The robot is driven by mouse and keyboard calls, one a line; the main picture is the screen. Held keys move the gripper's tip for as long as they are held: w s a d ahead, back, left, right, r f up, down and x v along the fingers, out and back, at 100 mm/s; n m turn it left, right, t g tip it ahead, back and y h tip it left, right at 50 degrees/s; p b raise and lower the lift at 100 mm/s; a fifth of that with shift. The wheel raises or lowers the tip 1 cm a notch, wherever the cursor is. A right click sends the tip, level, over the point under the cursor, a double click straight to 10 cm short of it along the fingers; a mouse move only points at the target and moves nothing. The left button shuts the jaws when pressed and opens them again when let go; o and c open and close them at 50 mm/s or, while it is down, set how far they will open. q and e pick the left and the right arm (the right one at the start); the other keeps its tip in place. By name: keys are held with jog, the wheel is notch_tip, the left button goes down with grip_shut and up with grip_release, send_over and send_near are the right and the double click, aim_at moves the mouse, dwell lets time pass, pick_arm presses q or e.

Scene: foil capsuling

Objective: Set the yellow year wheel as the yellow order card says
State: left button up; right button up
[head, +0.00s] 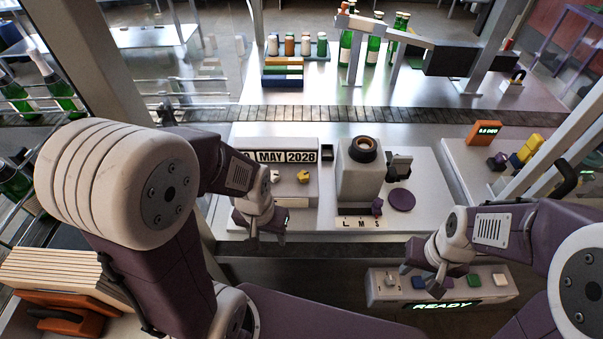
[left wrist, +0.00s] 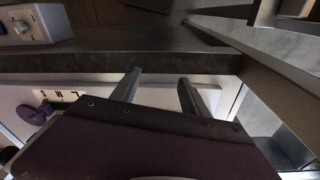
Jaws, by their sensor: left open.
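The date unit (head: 246,140) stands left of centre in the head view, its windows reading MAY and 2028. The yellow year wheel (head: 303,177) is a small knob below the 2028 window, with a pale knob to its left. My left gripper (head: 267,236) is below and left of the yellow wheel, apart from it. The left wrist view shows its two fingers (left wrist: 160,78) spread with nothing between them. My right gripper (head: 438,280) hangs over the button panel at lower right; its finger gap is unclear. I cannot make out a yellow order card.
A grey capsule machine (head: 357,178) with an L M S selector (head: 361,223) stands right of the date unit. A button panel (head: 450,302) reading READY is in front. An orange counter (head: 485,132) and yellow blocks (head: 527,150) are at right. A conveyor (head: 330,115) runs behind.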

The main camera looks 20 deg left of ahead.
dwell(0.5)
pick_arm(q)
jog(key=s, duration=0.1)
notch_tip(320, 180, up, 12)
jog(key=f+m+g+p, duration=0.1)
jog(key=m+p, duration=0.5)
send_over(304, 175)
notch_tip(304, 175, down, 8)
jog(key=shift+f+p, duration=0.15)
jog(key=shift+p, duration=0.5)
grip_shut()
